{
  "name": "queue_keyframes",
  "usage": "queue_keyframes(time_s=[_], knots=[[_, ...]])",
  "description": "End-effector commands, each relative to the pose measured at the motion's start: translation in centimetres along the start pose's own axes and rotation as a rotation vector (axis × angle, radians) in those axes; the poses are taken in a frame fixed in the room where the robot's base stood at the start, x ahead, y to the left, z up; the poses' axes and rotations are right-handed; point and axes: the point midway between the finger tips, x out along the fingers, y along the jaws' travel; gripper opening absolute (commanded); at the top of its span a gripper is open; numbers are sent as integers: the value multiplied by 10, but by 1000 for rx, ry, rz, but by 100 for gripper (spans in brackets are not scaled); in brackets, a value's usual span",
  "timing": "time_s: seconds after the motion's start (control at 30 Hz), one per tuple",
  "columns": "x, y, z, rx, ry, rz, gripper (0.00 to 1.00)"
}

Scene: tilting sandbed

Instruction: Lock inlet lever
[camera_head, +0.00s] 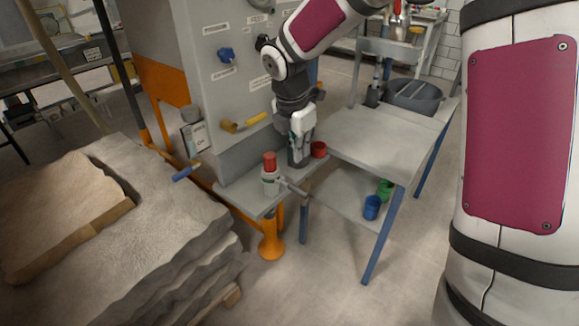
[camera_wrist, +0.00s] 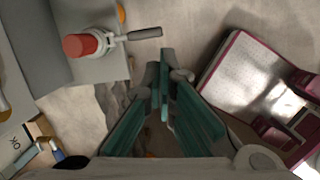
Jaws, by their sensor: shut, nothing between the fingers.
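The panel labels are too small to read, so I cannot tell which lever is named the inlet lever. A white valve body with a red cap (camera_head: 270,163) stands on the grey ledge, with a short grey lever (camera_head: 293,188) pointing right. In the wrist view the red cap (camera_wrist: 84,45) and dark-tipped lever (camera_wrist: 140,34) lie at upper left. A yellow-handled lever (camera_head: 243,123) is on the panel, and a blue-handled one (camera_head: 186,171) is lower left. My gripper (camera_head: 299,160) points down, shut and empty, right of the red cap. Its teal fingers (camera_wrist: 163,80) are apart from the lever.
A red cup (camera_head: 319,149) stands right of my gripper. Blue (camera_head: 371,207) and green (camera_head: 385,190) cups are on the lower shelf of the grey side table (camera_head: 380,142). The panel (camera_head: 235,85) has a blue knob (camera_head: 226,54). Layered stone slabs (camera_head: 110,230) fill the lower left.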

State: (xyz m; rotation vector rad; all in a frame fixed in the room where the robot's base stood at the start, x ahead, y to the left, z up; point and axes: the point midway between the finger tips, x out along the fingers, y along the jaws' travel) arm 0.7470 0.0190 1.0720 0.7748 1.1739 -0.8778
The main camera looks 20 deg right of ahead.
Motion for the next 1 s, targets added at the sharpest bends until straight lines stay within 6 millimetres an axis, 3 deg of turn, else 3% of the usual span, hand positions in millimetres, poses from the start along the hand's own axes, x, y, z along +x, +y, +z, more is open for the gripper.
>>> queue_keyframes(time_s=[0.2,0.73,1.0], knots=[[19,16,-3,-134,28,8,0],[27,18,-3,-155,31,8,0],[71,17,-5,-154,34,5,0]])
